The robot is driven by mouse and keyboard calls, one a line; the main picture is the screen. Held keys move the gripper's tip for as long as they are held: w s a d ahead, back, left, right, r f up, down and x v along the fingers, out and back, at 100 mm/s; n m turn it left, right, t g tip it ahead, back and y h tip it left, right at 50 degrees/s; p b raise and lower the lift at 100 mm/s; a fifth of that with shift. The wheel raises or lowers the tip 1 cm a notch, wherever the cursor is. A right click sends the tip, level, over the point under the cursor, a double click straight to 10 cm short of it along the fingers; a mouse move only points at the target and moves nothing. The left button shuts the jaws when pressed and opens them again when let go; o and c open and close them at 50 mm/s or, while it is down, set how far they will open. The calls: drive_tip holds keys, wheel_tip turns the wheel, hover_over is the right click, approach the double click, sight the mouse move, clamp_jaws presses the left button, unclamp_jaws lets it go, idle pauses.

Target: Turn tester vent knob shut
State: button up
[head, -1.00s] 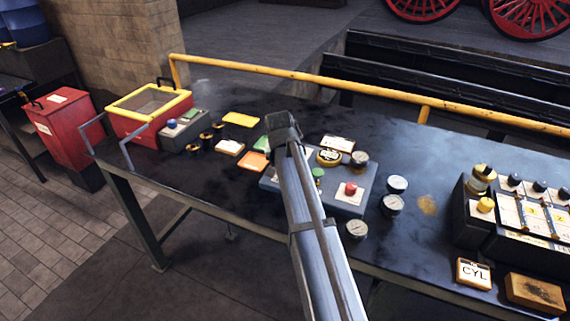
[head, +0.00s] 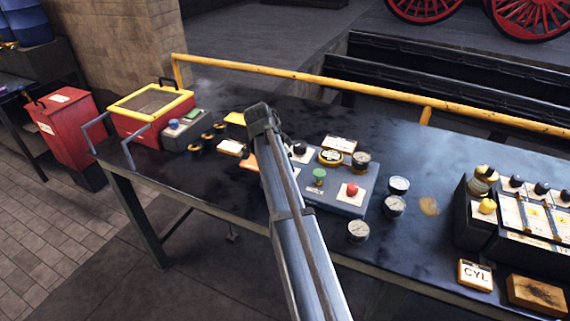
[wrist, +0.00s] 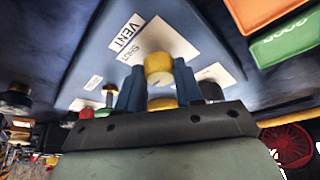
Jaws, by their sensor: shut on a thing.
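The tester (head: 345,197) is a low blue-grey box on the bench, with a red button (head: 352,189) and a green knob (head: 319,175) on top. In the wrist view, the yellow vent knob (wrist: 158,68) stands on the tester's pale plate, beside labels reading VENT (wrist: 126,33) and SHUT (wrist: 132,54). My gripper (wrist: 158,86) has its two blue fingers closed on either side of this knob. I cannot tell the knob's exact angle. In the head view my arm hides the fingers, the vent knob and the tester's left part.
Loose gauges (head: 358,231) lie right of the tester, with a valve block (head: 475,225) farther right. An orange tile and a green GOOD tile (wrist: 286,40) lie close to my gripper. A yellow rail (head: 300,78) runs along the back.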

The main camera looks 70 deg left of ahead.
drive_tip(key=shift+m+h, duration=0.4)
drive_tip(key=shift+m, duration=0.4)
drive_tip(key=o, duration=1)
drive_tip(key=shift+o, duration=0.2)
drive_tip(key=v, duration=1.4)
drive_tip(key=shift+w+a+f, duration=0.1)
